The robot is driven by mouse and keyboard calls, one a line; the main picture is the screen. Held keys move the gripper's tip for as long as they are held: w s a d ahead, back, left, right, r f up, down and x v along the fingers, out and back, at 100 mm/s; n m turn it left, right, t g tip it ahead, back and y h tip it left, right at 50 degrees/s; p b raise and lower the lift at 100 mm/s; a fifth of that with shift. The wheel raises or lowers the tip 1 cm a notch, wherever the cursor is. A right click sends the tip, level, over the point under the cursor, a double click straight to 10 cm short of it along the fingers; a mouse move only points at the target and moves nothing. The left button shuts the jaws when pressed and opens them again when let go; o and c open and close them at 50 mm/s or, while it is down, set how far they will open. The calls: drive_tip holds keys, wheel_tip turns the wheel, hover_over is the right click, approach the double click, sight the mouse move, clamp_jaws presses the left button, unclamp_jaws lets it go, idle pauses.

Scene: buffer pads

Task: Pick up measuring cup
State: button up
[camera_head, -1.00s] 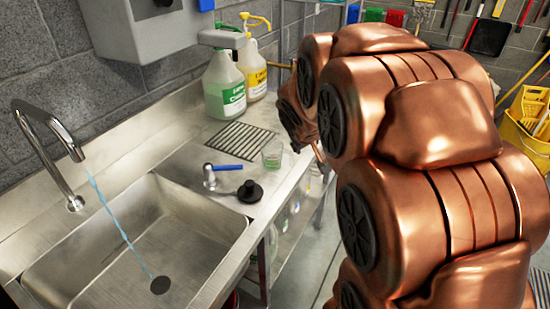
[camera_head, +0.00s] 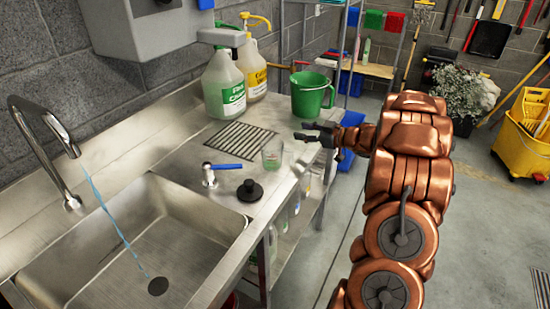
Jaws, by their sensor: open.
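The measuring cup (camera_head: 272,154) is a small clear cup with a greenish tint low inside it. It stands upright on the steel counter, near the right edge and beside the drain grate. My gripper (camera_head: 303,132) is just to the right of the cup and a little above it in the picture, with its dark fingers pointing left toward it. The fingers are open and empty. I cannot tell the exact gap between the fingers and the cup.
A black plunger-like stopper (camera_head: 249,191) and a blue-handled valve (camera_head: 212,173) stand left of the cup. A green bucket (camera_head: 311,95) and two jugs, one green-labelled (camera_head: 224,85), stand behind. The sink (camera_head: 140,235) has running water.

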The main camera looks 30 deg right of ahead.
sight(291, 156)
drive_tip(key=s+a+f+n+g+y, duration=0.1)
drive_tip(key=s+a+f+n+y, duration=0.2)
drive_tip(key=s+y, duration=0.55)
drive_tip(key=shift+m+h, duration=0.6)
drive_tip(key=shift+h, duration=0.15)
drive_tip(key=shift+s+a+f+p+x, duration=0.15)
drive_tip(key=shift+p+x, duration=0.15)
drive_tip(key=shift+x, duration=0.65)
drive_tip(key=shift+s+a+f+p+x, duration=0.15)
drive_tip(key=shift+p+x, duration=0.2)
drive_tip(key=shift+x, duration=0.6)
drive_tip(key=shift+s+a+f+p+x, duration=0.15)
drive_tip(key=shift+p+x, duration=0.15)
drive_tip(key=shift+x, duration=0.7)
drive_tip(key=shift+w+a, duration=0.2)
drive_tip(key=shift+a, duration=0.05)
drive_tip(key=shift+c, duration=0.4)
clamp_jaws()
